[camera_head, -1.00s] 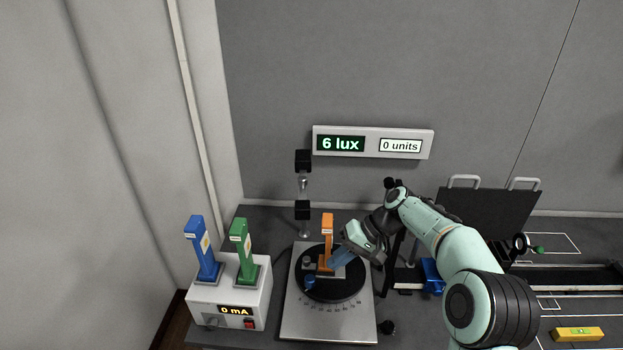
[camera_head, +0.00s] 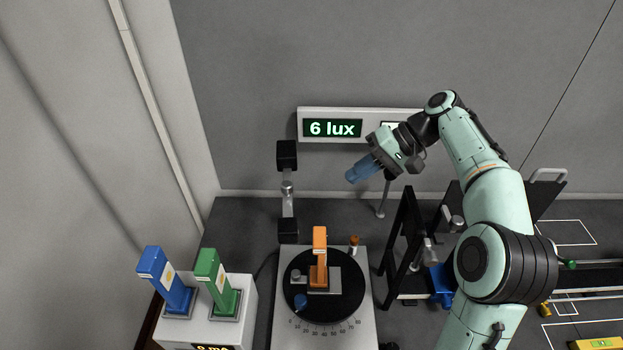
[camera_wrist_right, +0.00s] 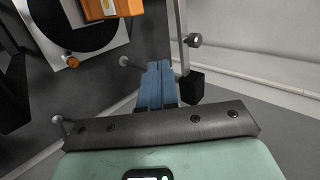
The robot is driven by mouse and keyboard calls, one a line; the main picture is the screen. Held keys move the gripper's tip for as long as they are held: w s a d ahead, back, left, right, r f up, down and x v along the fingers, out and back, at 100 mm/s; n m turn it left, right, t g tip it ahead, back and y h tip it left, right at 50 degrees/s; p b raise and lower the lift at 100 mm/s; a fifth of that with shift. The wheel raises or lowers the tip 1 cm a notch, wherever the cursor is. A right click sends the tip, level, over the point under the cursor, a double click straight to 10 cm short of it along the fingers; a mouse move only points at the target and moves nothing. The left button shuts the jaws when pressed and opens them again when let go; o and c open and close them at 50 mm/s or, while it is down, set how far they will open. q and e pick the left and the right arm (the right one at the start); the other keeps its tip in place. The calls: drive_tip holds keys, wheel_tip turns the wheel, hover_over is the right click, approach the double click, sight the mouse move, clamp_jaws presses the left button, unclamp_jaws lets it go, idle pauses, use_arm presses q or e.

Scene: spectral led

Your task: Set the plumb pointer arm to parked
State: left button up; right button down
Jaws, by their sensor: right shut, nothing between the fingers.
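No label marks the plumb pointer arm, so I cannot tell for certain which part it is. An upright grey bar (camera_head: 288,205) with a black block at each end and a silver knob at its middle stands behind the turntable (camera_head: 325,307); it also shows in the right wrist view (camera_wrist_right: 181,35). An orange-topped knob (camera_head: 354,241) stands at the turntable plate's back right corner; it also shows in the right wrist view (camera_wrist_right: 71,61). My right gripper (camera_head: 353,175) has blue fingers, shut and empty, raised right of the bar. The fingers also show in the right wrist view (camera_wrist_right: 157,70).
An orange block (camera_head: 319,262) stands on the turntable. Blue (camera_head: 165,282) and green (camera_head: 215,282) blocks stand on a white box at left. A wall display (camera_head: 332,128) reads 6 lux. A black frame (camera_head: 403,245) stands right of the turntable, below my right arm.

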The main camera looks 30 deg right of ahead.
sight(287, 187)
use_arm(q)
drive_tip(key=shift+s+d+f+b, duration=0.15)
drive_tip(key=shift+s+f+b, duration=0.35)
drive_tip(key=shift+f, duration=0.15)
use_arm(e)
drive_tip(key=w+a+r+x, duration=0.1)
drive_tip(key=r+x, duration=0.1)
drive_tip(key=x, duration=1)
drive_tip(key=shift+a+f, duration=0.15)
drive_tip(key=shift+a, duration=0.5)
use_arm(q)
drive_tip(key=shift+f, duration=0.15)
use_arm(e)
drive_tip(key=shift+a, duration=0.1)
